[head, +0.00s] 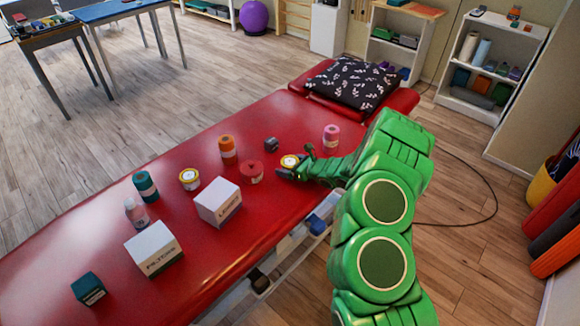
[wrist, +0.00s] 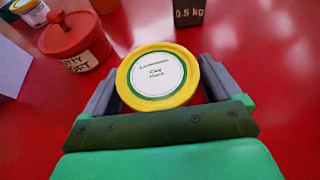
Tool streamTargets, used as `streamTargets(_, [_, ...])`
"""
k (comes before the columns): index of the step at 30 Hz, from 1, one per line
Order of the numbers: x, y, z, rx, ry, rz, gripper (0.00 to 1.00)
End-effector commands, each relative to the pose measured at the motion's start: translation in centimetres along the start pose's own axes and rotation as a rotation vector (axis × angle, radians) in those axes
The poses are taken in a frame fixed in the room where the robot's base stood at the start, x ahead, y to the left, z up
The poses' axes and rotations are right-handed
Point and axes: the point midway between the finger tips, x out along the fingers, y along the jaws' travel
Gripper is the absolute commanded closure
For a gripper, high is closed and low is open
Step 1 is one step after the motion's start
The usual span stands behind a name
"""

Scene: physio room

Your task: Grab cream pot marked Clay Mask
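The cream pot marked Clay Mask (wrist: 157,74) has a yellow lid with a white, green-ringed label. It stands upright on the red treatment table. My gripper (wrist: 158,90) is low at the pot, with one grey finger on each side of it. The fingers look open, with a sliver of red table showing beside the right finger; contact at the left side is hard to tell. In the head view the yellow-lidded pot (head: 290,161) is at the tip of my gripper (head: 287,173), partly hidden by it.
A red pot (wrist: 75,40) stands close left of the gripper. A dark 0.5 kg weight (wrist: 188,12) is just beyond. On the red table (head: 255,125) are another yellow-lidded pot (head: 189,179), white boxes (head: 218,202), tape rolls (head: 228,150) and a patterned pillow (head: 350,81).

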Motion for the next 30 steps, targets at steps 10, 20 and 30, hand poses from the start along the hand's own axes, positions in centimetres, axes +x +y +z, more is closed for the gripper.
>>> streamTargets(10, [0.0, 0.0, 0.0, 0.000, 0.000, 0.000, 0.63])
streamTargets(20, [-0.1, -0.1, 0.2, 0.000, 0.000, -0.001, 0.64])
streamTargets(30, [-1.6, -0.1, 3.3, -0.002, -0.002, -0.003, 0.64])
